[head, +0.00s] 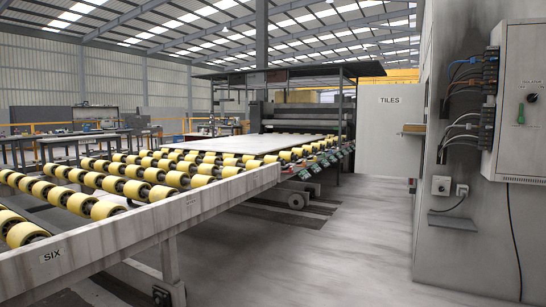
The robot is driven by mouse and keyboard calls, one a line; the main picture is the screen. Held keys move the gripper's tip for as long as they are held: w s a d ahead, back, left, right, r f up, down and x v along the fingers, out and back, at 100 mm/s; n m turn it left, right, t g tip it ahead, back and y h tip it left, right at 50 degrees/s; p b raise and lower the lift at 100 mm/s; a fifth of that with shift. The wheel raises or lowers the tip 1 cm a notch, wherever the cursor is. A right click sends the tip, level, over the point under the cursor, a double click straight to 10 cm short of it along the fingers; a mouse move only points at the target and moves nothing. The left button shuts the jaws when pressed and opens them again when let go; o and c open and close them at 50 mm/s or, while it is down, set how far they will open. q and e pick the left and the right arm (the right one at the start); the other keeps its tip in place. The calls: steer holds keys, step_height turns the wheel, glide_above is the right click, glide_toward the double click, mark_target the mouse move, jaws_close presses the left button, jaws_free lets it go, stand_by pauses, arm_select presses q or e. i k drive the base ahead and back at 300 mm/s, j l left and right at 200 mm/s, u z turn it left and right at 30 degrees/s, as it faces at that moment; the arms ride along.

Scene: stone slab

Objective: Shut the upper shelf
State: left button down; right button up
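A second, grey shelf (453,222) sits lower and nearer on the same unit, below a small switch box. It also sticks out and looks empty. The hinges or supports of both are too small to make out. Neither of my grippers shows in the head view.
A roller conveyor (190,200) with yellow rollers and a pale slab (235,144) fills the left and middle. A control cabinet (520,100) with cables hangs at the right. The grey floor (340,240) between conveyor and wall unit is clear.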

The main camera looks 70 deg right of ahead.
mark_target(414, 130)
steer(key=i+l+z, duration=0.1)
steer(key=l+z, duration=0.35)
steer(key=i+l+z, duration=0.25)
steer(key=l+z, duration=0.15)
steer(key=l, duration=0.2)
steer(key=i+l+z, duration=0.25)
steer(key=l+z, duration=0.2)
steer(key=i+l+z, duration=0.65)
steer(key=z, duration=0.25)
steer(key=i+l+z, duration=0.1)
steer(key=i+z, duration=0.45)
steer(key=i, duration=0.4)
steer(key=i+j+z, duration=0.2)
steer(key=i, duration=0.35)
steer(key=i+j+z, duration=0.15)
steer(key=i, duration=0.4)
steer(key=i+j+z, duration=0.35)
steer(key=i, duration=0.15)
steer(key=i+j+z, duration=0.25)
steer(key=i+z, duration=0.15)
steer(key=i, duration=0.05)
